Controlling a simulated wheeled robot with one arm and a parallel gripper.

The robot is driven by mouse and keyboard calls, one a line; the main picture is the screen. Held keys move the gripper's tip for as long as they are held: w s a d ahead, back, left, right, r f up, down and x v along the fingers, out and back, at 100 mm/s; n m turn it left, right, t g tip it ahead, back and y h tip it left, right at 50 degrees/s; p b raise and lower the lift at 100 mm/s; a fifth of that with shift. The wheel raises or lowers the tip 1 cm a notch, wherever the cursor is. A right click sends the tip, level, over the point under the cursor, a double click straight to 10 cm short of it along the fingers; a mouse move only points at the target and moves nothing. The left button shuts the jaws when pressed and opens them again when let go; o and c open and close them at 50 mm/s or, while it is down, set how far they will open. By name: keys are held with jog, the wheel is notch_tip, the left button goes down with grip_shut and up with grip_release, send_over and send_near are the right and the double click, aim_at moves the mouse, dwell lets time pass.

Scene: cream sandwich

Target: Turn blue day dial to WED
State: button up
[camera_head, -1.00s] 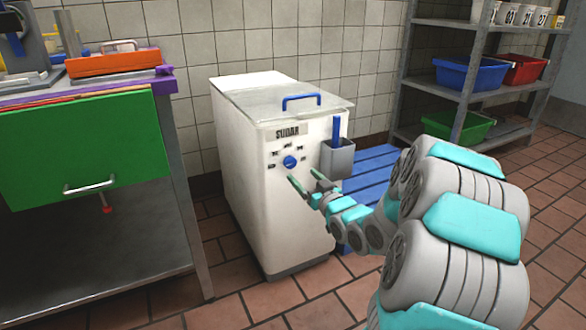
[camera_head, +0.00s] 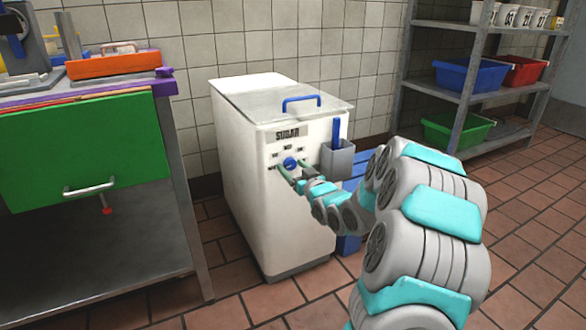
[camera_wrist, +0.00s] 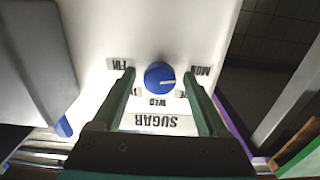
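The blue day dial (camera_head: 290,162) is on the front of the white sugar bin (camera_head: 262,200), under the SUGAR label (camera_head: 288,134). The wrist view shows the bin front upside down, with the dial (camera_wrist: 160,77) near the middle. Its pale pointer mark points right there, toward the MON label (camera_wrist: 201,71). The WED label (camera_wrist: 158,102) lies between the dial and SUGAR; FRI (camera_wrist: 119,64) is at left. Other labels are partly hidden by the fingers. My gripper (camera_wrist: 158,74) is open, its green fingers on either side of the dial; I cannot tell whether they touch it.
A grey holder (camera_head: 338,160) with a blue-handled tool is on the bin's right side. The lid has a blue handle (camera_head: 301,101). A table with a green drawer (camera_head: 85,145) stands left. A metal shelf (camera_head: 440,70) with coloured tubs stands right.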

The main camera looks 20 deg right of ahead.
grip_shut()
dwell(0.4)
jog(key=shift+r+m+p, duration=0.1)
jog(key=shift+m+p, duration=0.3)
jog(key=m+p, duration=0.2)
jog(key=m, duration=0.2)
jog(key=shift+p, duration=0.35)
jog(key=m+p, duration=0.1)
jog(key=m, duration=0.4)
jog(key=m+b, duration=0.2)
jog(key=m, duration=0.3)
jog(key=shift+a+m, duration=0.1)
jog(key=shift+m, duration=0.3)
jog(key=m+b, duration=0.3)
jog(key=shift+m+b, duration=0.35)
jog(key=shift+m, duration=0.25)
